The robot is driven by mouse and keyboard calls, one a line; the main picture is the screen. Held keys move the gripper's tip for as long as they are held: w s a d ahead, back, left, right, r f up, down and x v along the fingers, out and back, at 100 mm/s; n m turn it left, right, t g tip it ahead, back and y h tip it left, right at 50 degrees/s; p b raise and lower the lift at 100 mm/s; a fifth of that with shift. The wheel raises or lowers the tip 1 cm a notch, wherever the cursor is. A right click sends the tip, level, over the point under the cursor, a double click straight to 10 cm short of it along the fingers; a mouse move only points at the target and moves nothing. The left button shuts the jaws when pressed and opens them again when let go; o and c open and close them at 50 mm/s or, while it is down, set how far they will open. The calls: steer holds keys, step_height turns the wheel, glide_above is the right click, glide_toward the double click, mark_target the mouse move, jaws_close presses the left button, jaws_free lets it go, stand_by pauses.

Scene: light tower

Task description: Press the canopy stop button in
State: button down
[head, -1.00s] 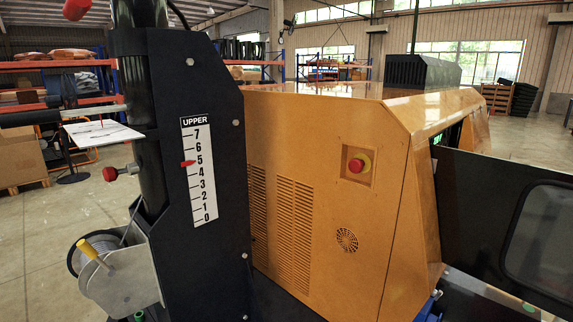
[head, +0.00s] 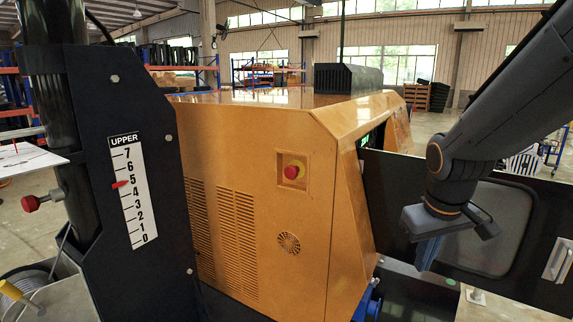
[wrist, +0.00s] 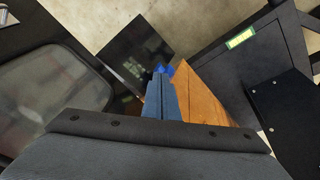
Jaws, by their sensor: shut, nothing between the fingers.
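The canopy stop button (head: 292,172) is a red round knob on a yellow ring. It sits in a square recess on the orange canopy's (head: 255,140) end face in the head view. My gripper (head: 428,256) is to the right of the canopy, pointing down, well apart from the button. Its blue fingers are shut together with nothing between them. The button does not show in the wrist view.
A black column with an UPPER scale (head: 134,190) stands left of the canopy. A red knob (head: 32,203) sticks out beside it. A black door with a window (head: 490,225) is behind my arm at the right. The space in front of the button looks clear.

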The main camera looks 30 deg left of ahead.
mark_target(287, 168)
steer(key=a+r+n+t+y, duration=0.1)
steer(key=a+r+n, duration=0.2)
steer(key=a+r, duration=0.3)
steer(key=w+a+r+n+t+y+p, duration=0.1)
steer(key=a+r, duration=0.5)
steer(key=a, duration=1)
steer(key=w+a+r+n+t+y+p, duration=0.1)
steer(key=a+r+n, duration=0.3)
steer(key=a, duration=0.8)
step_height(287, 168, up, 3)
steer(key=shift+f+n, duration=0.15)
steer(key=shift+n, duration=0.15)
steer(key=shift+y, duration=0.3)
steer(key=shift+w+a+f+p, duration=0.45)
steer(key=shift+w+f+p, duration=0.4)
steer(key=shift+w+f, duration=0.6)
steer(key=shift+w+a+f+p, duration=0.4)
steer(key=shift+w+f+p, duration=0.4)
steer(key=shift+w+f, duration=0.65)
steer(key=shift+w+a+f+p, duration=0.45)
steer(key=shift+w+f+p, duration=0.4)
steer(key=shift+w+f, duration=0.6)
steer(key=shift+w+r, duration=0.2)
steer(key=shift+r, duration=0.05)
